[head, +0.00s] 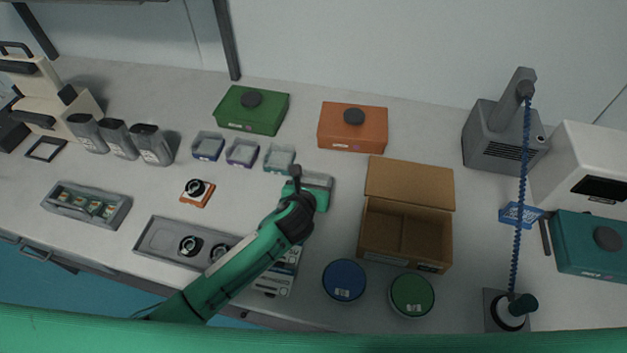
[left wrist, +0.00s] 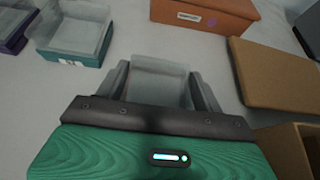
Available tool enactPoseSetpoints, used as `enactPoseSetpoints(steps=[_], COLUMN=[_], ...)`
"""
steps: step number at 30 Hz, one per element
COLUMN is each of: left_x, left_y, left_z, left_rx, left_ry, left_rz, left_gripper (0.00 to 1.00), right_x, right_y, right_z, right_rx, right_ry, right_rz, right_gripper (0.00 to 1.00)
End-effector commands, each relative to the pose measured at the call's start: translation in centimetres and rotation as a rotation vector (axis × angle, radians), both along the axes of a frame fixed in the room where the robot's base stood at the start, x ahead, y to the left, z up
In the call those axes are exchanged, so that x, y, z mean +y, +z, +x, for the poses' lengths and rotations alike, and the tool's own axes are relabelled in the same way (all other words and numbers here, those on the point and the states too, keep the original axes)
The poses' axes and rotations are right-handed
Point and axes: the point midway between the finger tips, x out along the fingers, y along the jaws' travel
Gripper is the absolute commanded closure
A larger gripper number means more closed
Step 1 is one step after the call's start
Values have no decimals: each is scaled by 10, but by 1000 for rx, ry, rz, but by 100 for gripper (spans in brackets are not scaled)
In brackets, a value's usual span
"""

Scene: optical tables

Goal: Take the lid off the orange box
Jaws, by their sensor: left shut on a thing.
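The orange box (head: 352,139) stands at the back middle of the table. Its lid, with a dark round knob (head: 354,117), is on it. In the left wrist view the front of the orange box (left wrist: 205,16) shows at the top, with a white label; its knob is out of that view. My left gripper (head: 317,179) is in front of the box, to its lower left, apart from it. In the left wrist view the gripper is shut on a pale, see-through piece (left wrist: 160,78) between its fingers. Whether this is a tray or a lid I cannot tell. My right gripper is not in view.
A green box (head: 251,112) with a knob stands left of the orange box. Small clear-walled trays (head: 242,153) stand left of my gripper. An open cardboard box (head: 371,244) stands at right, with blue (head: 344,280) and green (head: 411,295) round tins in front.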

Motion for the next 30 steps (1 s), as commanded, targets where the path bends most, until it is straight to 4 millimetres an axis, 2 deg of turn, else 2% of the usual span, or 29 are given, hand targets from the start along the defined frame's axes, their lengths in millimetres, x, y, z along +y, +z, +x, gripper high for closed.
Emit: enactPoseSetpoints(steps=[3, 4, 6, 7, 19, 23, 30], left_x=[0, 0, 0, 0, 2, 4, 13], left_y=[-3, -2, -2, -2, 2, 9, 29], left_z=[0, 0, 0, 0, -5, -20, -60], left_rx=[0, 0, 0, 0, 1, 0, -1], left_ry=[0, 0, 0, 0, 0, -1, -1], left_rz=[0, 0, 0, 0, 2, 0, 0], left_gripper=[85, 26, 12, 10, 10, 10, 10], right_x=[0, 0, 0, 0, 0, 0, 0], right_y=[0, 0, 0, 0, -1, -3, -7], right_z=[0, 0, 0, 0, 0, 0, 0], right_rx=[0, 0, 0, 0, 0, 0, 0], right_ry=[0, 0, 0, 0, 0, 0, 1], right_rz=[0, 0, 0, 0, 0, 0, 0], right_gripper=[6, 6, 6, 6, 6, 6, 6])
